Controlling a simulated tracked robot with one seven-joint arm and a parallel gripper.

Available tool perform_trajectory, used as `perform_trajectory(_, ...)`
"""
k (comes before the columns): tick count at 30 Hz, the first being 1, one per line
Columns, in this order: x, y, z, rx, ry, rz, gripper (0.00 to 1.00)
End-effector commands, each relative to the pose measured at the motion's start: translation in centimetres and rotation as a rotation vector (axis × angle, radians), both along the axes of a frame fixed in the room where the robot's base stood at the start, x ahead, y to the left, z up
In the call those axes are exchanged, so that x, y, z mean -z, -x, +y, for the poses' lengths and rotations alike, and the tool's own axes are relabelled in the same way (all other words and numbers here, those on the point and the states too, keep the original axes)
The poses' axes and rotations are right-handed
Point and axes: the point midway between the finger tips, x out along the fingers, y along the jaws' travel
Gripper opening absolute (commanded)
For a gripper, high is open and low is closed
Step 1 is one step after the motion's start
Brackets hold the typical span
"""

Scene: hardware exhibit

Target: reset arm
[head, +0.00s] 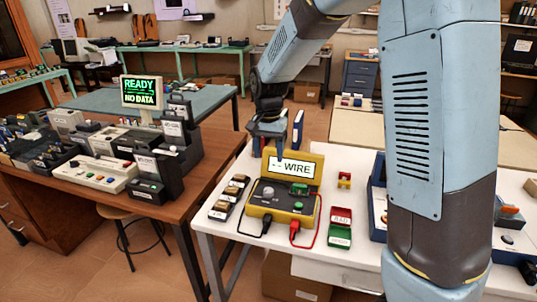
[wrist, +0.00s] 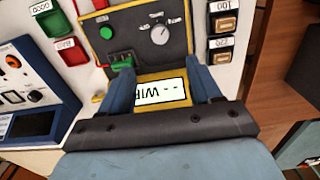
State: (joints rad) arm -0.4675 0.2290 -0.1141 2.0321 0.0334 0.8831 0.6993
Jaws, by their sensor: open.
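My gripper (head: 272,146) hangs at the end of my bent arm, just behind and above the yellow tester (head: 257,207) on the white table. In the wrist view my gripper (wrist: 163,78) is open, with one blue finger on each side of the tester's display (wrist: 160,92). Nothing is held between the fingers. The display (head: 292,168) reads "-- WIRE". The tester's dark panel carries a dial (wrist: 160,34), a green button (wrist: 106,33) and a green block (wrist: 122,62). I cannot tell whether the fingers touch the tester.
Red (head: 341,215) and green (head: 340,236) labelled trays lie right of the tester. Several labelled components (head: 228,197) lie to its left. Black and red leads lie in front. A brown desk (head: 150,212) at left holds consoles and a screen (head: 142,91) reading "READY NO DATA".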

Motion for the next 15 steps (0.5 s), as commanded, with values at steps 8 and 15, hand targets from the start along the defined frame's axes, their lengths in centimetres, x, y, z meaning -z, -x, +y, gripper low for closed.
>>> perform_trajectory(8, -1.4, 0.6, -1.0, -0.011, -0.011, -0.019, 0.63)
perform_trajectory(15, -6.0, 3.6, -5.1, -0.064, -0.042, -0.091, 0.63)
